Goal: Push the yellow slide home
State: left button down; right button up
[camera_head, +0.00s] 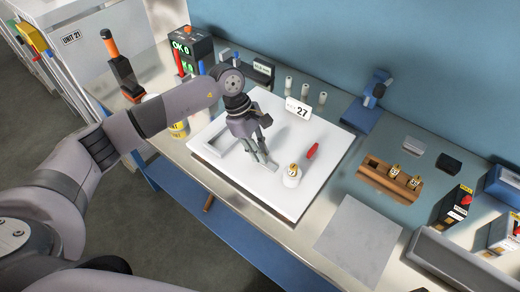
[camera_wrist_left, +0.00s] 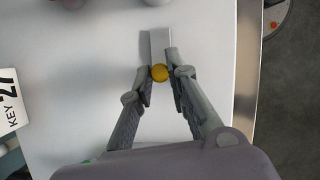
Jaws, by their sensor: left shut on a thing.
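In the left wrist view a round yellow piece (camera_wrist_left: 159,73), which looks like the end of the yellow slide, sits between my fingertips. A pale grey bar (camera_wrist_left: 161,42) extends straight beyond it; I cannot tell how the two join. My left gripper (camera_head: 264,166) is shut on the yellow piece, low over the white board (camera_head: 298,200). It also shows in the wrist view (camera_wrist_left: 160,76). In the head view the fingers hide most of the yellow piece. A pale open frame (camera_head: 222,138) lies left of the gripper. My right gripper is not in view.
A white pot (camera_head: 291,178) with a brass-coloured top and a red piece (camera_head: 312,151) stand right of my left gripper. A wooden rack (camera_head: 388,181) is farther right. The board's front right is clear.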

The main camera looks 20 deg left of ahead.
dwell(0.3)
pick_arm(q)
jog(key=shift+s+d+f+b, duration=0.1)
jog(key=shift+s+d+b, duration=0.05)
jog(key=shift+d+b, duration=0.35)
jog(key=shift+s+d+f+b, duration=0.1)
jog(key=shift+s+d+b, duration=0.05)
jog(key=shift+d+b, duration=0.3)
jog(key=shift+s+d+r, duration=0.1)
jog(key=shift+d+r, duration=0.05)
jog(key=shift+d, duration=0.1)
jog(key=shift+r, duration=0.1)
jog(key=c, duration=1.5)
grip_release()
jog(key=shift+d, duration=0.1)
jog(key=shift+c, duration=0.2)
jog(key=v, duration=1.2)
